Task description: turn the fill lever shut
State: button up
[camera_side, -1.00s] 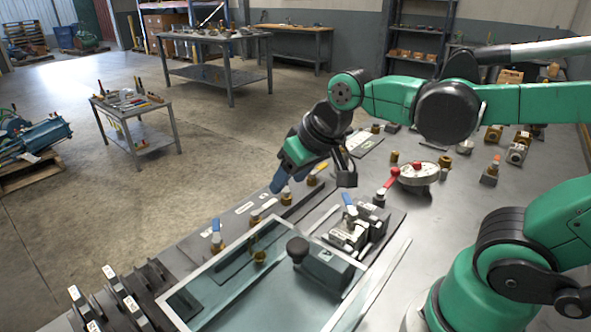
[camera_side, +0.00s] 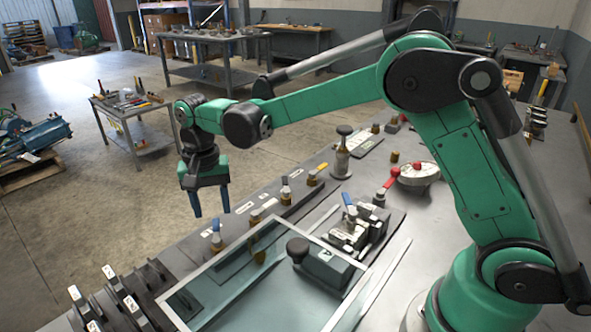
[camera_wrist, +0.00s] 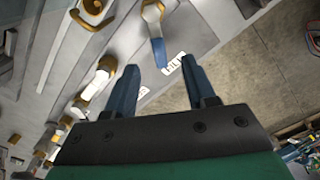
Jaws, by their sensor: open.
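My gripper (camera_side: 211,208) has blue fingers pointing down, apart and empty, at the left edge of the bench above the row of valves. In the wrist view my gripper (camera_wrist: 160,66) is open, and a blue lever (camera_wrist: 158,50) on a brass valve lies just beyond the gap, by a white label. The labels are too small to read, so I cannot tell which is the fill lever.
A glass-topped frame (camera_side: 232,259) lies right of the valve row. A black-knobbed block (camera_side: 325,268), a clamp unit (camera_side: 352,232) and a round valve with a red lever (camera_side: 418,173) stand further right. Open floor lies left of the bench.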

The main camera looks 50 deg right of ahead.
aim_at(217, 224)
jog(key=shift+f, duration=1.5)
grip_shut()
jog(key=shift+s+d+m, duration=0.1)
jog(key=shift+m, duration=0.2)
jog(key=m, duration=0.2)
jog(key=s+d+m, duration=0.1)
jog(key=m, duration=0.1)
jog(key=shift+s+m, duration=0.15)
jog(key=shift+m, duration=0.15)
jog(key=m, duration=0.1)
jog(key=s+m, duration=0.1)
jog(key=m, duration=0.3)
jog(key=shift+s+d, duration=0.25)
jog(key=shift+s, duration=0.15)
jog(key=shift+m, duration=0.4)
